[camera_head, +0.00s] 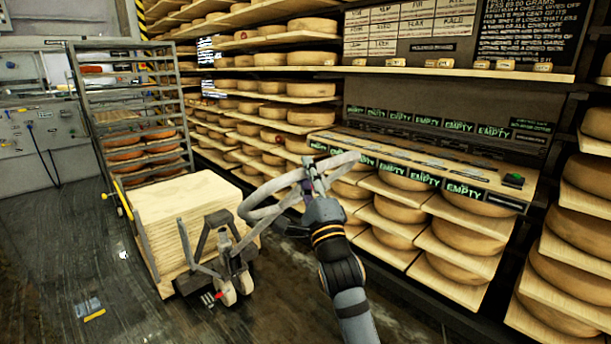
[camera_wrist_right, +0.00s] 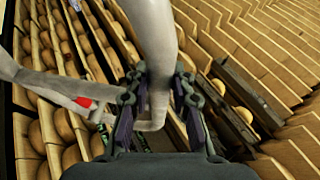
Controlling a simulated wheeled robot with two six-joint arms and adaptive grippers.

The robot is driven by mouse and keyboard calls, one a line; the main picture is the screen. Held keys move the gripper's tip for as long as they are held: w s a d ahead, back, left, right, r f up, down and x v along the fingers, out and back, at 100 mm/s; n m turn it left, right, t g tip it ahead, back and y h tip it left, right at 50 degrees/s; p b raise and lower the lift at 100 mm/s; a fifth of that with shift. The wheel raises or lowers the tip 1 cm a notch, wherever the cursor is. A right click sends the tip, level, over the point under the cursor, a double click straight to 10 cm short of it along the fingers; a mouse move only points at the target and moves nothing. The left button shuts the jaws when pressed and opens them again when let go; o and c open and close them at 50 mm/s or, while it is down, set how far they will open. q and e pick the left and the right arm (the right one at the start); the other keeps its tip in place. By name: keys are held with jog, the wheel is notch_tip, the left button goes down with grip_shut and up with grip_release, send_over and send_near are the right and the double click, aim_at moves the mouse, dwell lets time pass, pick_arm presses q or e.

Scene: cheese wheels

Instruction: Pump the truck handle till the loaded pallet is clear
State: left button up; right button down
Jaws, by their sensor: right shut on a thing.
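The pallet truck's grey loop handle (camera_head: 268,207) rises toward the right of the truck. My right gripper (camera_head: 313,185) is shut on the handle near its upper end. In the right wrist view the grey handle bar (camera_wrist_right: 158,60) passes between the fingers of my right gripper (camera_wrist_right: 158,105). The truck's base and wheels (camera_head: 228,284) stand on the floor. The load (camera_head: 187,215) is a stack of pale boards on the truck. The pallet's underside is mostly hidden, so its gap to the floor cannot be told. My left gripper is not in view.
Shelves of cheese wheels (camera_head: 470,225) stand close on the right and behind. A tall metal rack (camera_head: 130,110) with cheeses stands behind the load. The dark floor (camera_head: 60,240) at the left is mostly free, with a small yellow-and-blue item (camera_head: 92,312) on it.

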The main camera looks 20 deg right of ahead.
jog(key=shift+f, duration=0.1)
jog(key=c, duration=1.1)
grip_release()
jog(key=shift+w+d, duration=0.1)
jog(key=v, duration=1.2)
